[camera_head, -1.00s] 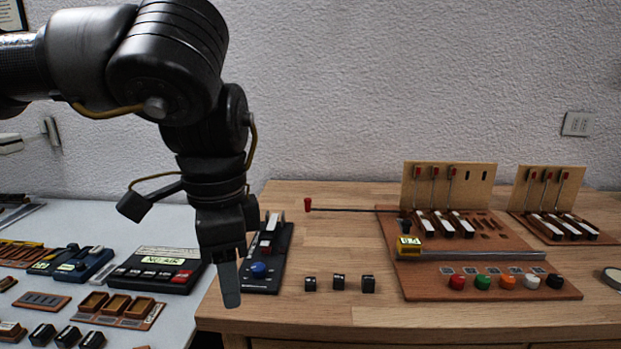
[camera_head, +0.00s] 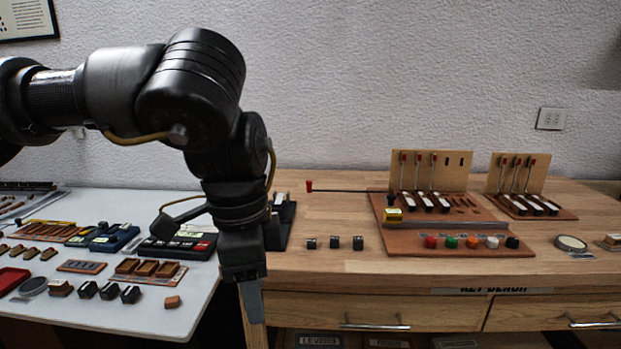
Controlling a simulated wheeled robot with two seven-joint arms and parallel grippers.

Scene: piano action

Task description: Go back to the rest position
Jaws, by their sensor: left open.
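My left gripper (camera_head: 251,302) hangs down from the left arm, fingertips pointing at the floor, in front of the wooden bench's front edge near its left end. It is open and I see nothing in it. From this angle only one finger shows clearly. The wooden bench (camera_head: 330,262) carries a piano action board (camera_head: 440,240) with red-tipped levers, white-topped keys and coloured knobs. My right gripper is not in view.
A white table (camera_head: 205,283) on the left holds several small wooden blocks, black blocks, a red tray (camera_head: 12,279) and a dark device with buttons (camera_head: 180,246). Three black blocks (camera_head: 335,242) sit on the bench. Drawers (camera_head: 380,312) with handles front the bench.

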